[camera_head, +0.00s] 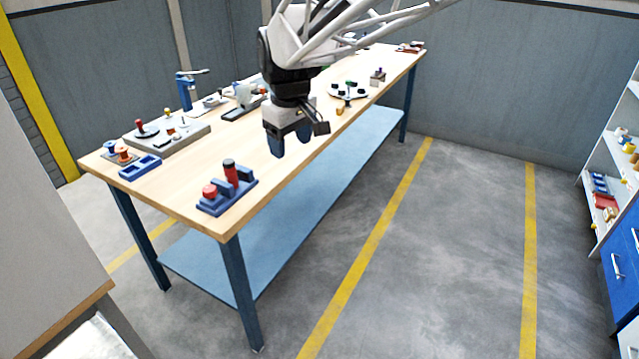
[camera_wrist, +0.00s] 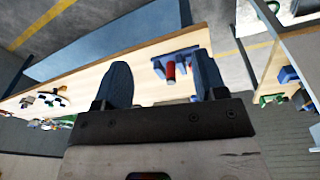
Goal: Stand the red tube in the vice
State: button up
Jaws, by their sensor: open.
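A shorter red piece (camera_head: 209,191) sits at the stand's left end. My gripper (camera_head: 290,142) is open and empty, above the bench's front edge, to the right of the stand and apart from it. In the wrist view, the blue stand (camera_wrist: 159,66) and a red tube (camera_wrist: 170,74) show between my fingers, closer to the right finger. I cannot tell for certain which fixture is the vice.
A grey board (camera_head: 185,140) with small parts, a blue tray (camera_head: 140,168) and a blue hand press (camera_head: 185,92) stand on the bench (camera_head: 190,185). A grey-green device (camera_head: 244,98) stands behind my gripper. Bench top between stand and board is clear.

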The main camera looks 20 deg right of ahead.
jog(key=s+d+f+m, duration=0.2)
jog(key=s, duration=0.6)
jog(key=s+d+f+m, duration=0.1)
jog(key=s+d+m, duration=0.1)
jog(key=s, duration=0.7)
jog(key=s+d+f+m+t, duration=0.1)
jog(key=s+d+f+m, duration=0.1)
jog(key=s, duration=0.7)
jog(key=shift+s+d+f, duration=0.15)
jog(key=shift+f, duration=0.15)
